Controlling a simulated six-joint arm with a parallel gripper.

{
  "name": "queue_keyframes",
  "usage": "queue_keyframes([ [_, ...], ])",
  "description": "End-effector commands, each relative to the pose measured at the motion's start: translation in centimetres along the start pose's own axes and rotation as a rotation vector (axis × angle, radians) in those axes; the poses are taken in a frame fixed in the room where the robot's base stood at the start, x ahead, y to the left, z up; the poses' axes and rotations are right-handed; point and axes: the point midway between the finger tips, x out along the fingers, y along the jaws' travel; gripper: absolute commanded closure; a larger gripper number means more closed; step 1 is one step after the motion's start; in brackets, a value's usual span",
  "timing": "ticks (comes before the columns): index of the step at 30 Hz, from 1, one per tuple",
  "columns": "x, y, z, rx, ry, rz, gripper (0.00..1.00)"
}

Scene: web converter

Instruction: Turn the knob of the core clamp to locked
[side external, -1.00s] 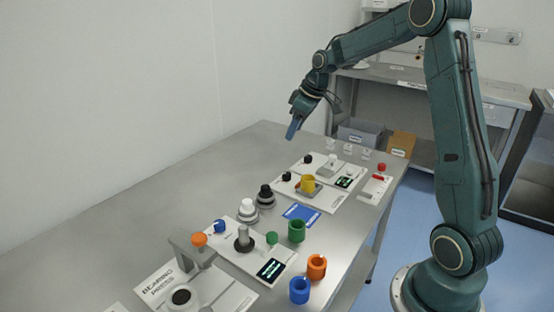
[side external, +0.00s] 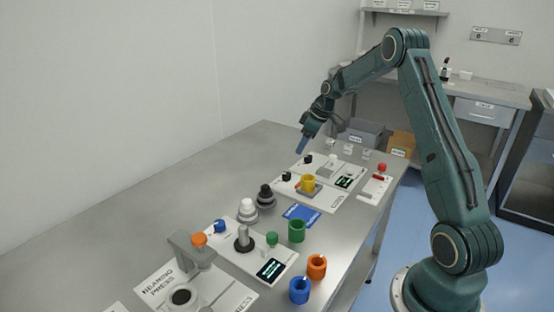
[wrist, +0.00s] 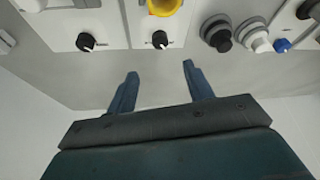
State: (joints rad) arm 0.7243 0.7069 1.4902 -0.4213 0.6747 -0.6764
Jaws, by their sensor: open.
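My gripper (side external: 302,147) is open and empty, above the far part of the bench. In the wrist view my gripper (wrist: 160,70) has its two blue fingers spread, with a black knob (wrist: 159,39) just beyond the gap between them, not touched. Another black knob (wrist: 86,41) is to the left on a neighbouring white panel. The side view shows two black knobs, one farther (side external: 308,157) and one nearer (side external: 287,176). A blue knob (side external: 220,226) is on the panel with the grey post. The labels are too small to tell which knob belongs to the core clamp.
A yellow cup (side external: 308,183) stands on the panel beside the nearer black knob. White (side external: 247,209) and black (side external: 265,195) round parts stand nearby. Green (side external: 297,231), orange (side external: 317,266) and blue (side external: 299,290) cups are near the front edge. The bench's left side is bare.

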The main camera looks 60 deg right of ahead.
Motion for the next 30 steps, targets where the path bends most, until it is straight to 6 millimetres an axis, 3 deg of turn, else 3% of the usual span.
queue_keyframes([
  [8,3.0,-0.1,0.0,0.000,-0.002,-0.003,0.48],
  [24,10.9,-0.1,0.0,-0.001,-0.001,-0.001,0.48],
  [30,12.6,-0.1,0.0,-0.001,-0.001,-0.001,0.48],
])
